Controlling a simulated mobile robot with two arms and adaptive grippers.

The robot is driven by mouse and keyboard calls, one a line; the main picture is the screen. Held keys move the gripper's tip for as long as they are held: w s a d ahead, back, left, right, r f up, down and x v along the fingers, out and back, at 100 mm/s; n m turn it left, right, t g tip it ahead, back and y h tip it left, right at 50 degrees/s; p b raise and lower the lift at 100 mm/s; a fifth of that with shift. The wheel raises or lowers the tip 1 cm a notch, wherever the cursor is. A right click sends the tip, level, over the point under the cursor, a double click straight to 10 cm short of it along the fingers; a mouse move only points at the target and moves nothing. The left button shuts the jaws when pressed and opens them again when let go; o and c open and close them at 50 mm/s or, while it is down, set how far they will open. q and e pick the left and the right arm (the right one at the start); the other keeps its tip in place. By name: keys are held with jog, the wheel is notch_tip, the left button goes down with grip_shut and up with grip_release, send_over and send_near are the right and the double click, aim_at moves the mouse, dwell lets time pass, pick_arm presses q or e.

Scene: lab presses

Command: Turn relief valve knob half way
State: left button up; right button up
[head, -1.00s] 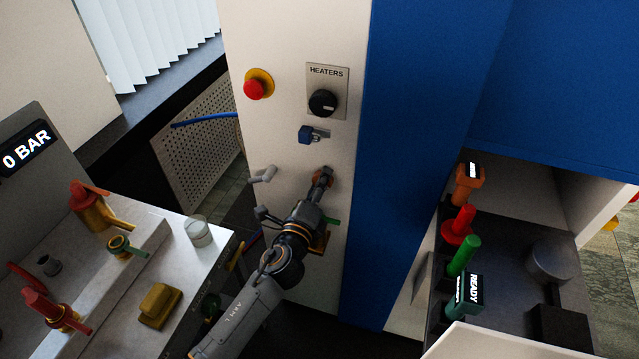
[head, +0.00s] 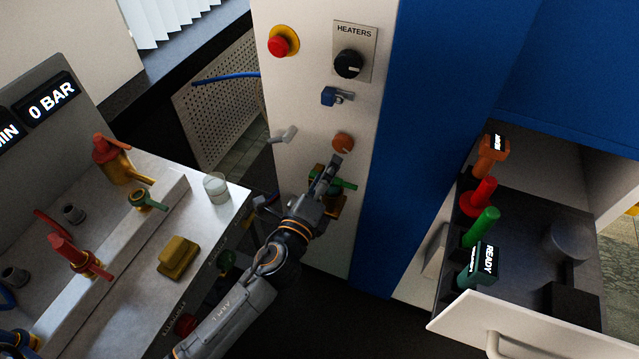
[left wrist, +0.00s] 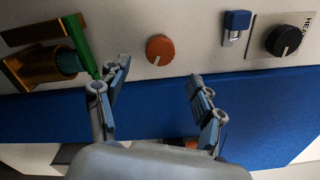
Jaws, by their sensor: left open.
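An orange-brown round knob (head: 343,143) sits on the white panel, below the blue latch; no label is readable beside it. In the left wrist view the knob (left wrist: 160,48) shows whole, between and beyond my fingertips. My left gripper (head: 328,172) is just below the knob in the head view. Its fingers are spread, empty and apart from the knob (left wrist: 155,82). A brass valve with a green handle (head: 338,184) is partly hidden behind the gripper. My right gripper is not in view.
Above the knob are a blue latch (head: 336,97), a black HEATERS dial (head: 349,64) and a red button (head: 283,41). A grey lever (head: 284,134) sticks out to the left. A bench (head: 215,255) with red-handled valves stands left; an open drawer (head: 520,335) is right.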

pick_arm(q)
jog(key=v, duration=0.3)
jog(key=shift+s+a, duration=0.1)
jog(key=shift+s, duration=0.15)
jog(key=s+a+f+n+g+y, duration=0.1)
jog(key=s+a+f+n+g, duration=0.25)
jog(key=f, duration=0.85)
jog(key=s+a+f+n+g+y, duration=0.2)
jog(key=s+a+f+n, duration=0.15)
jog(key=f, duration=0.75)
jog(key=s+a+f+n+g+y, duration=0.1)
jog(key=s+a+f+n+g, duration=0.25)
jog(key=f, duration=0.85)
jog(key=s+a+f+n+g, duration=0.2)
jog(key=s+f, duration=0.4)
jog(key=s, duration=0.4)
jog(key=s+a+f+n+g+y, duration=0.1)
jog(key=s+a+f+n, duration=0.3)
jog(key=s, duration=0.7)
jog(key=s+a+f+n+g, duration=0.3)
jog(key=s+f+n, duration=0.4)
jog(key=s, duration=0.3)
jog(key=shift+s+f+g+y, duration=0.35)
jog(key=shift+f+g, duration=0.25)
jog(key=shift+f, duration=0.1)
jog(key=shift+n, duration=0.25)
jog(key=shift+c, duration=0.2)
